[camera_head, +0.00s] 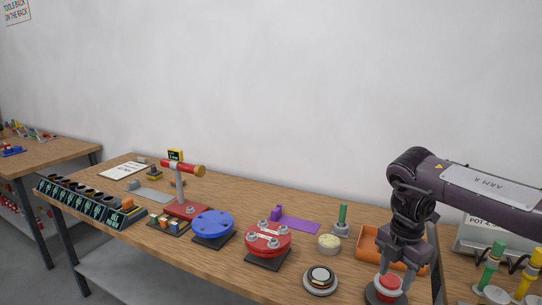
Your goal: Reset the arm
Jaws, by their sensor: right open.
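My right arm comes in from the right, with a label plate on its upper link. My right gripper (396,275) points down over the near right part of the table, with its fingers apart. A red round button (389,283) on a dark round base is directly below and between the fingertips. I cannot tell whether the fingers touch the button. The lower edge of its base is near the bottom of the picture. My left gripper is not in view.
On the wooden table (215,265), a round black-and-silver device (320,279) stands left of the button. An orange tray (368,246) lies behind the gripper. Red (268,239) and blue (212,223) flanges stand further left. Green and yellow valve posts (490,255) stand at right.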

